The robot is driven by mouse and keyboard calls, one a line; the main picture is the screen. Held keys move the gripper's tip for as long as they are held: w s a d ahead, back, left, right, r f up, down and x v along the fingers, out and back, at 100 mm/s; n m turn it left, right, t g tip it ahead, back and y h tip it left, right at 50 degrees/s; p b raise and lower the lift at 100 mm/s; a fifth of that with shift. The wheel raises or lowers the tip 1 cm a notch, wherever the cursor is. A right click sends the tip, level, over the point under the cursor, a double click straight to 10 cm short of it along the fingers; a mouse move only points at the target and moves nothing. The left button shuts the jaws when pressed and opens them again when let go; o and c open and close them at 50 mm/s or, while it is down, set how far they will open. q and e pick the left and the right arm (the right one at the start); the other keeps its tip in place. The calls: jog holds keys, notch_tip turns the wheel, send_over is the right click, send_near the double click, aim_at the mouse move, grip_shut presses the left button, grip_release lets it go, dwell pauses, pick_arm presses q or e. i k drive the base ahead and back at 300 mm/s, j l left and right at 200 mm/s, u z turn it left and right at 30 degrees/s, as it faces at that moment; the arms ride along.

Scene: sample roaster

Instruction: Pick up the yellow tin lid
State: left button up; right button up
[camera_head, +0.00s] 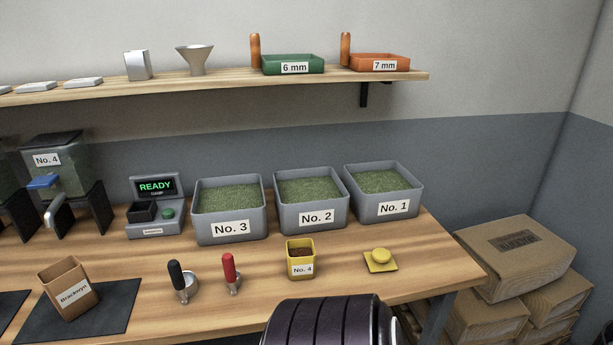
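The yellow tin lid (380,261) lies flat on the wooden bench (420,262) near its right end. It is a square plate with a round raised knob on top. To its left stands an open yellow tin (301,270) labelled No. 4, with brown contents inside. The lid is apart from the tin, with bare wood between them. Neither of my grippers is in view.
Grey bins No. 3 (230,229), No. 2 (316,217) and No. 1 (392,208) stand behind the lid. Black-handled (178,276) and red-handled (229,269) tools are left of the tin. Boxes (520,262) are stacked beyond the bench's right edge.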

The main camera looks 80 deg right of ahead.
aim_at(381, 259)
jog(key=z, duration=3.05)
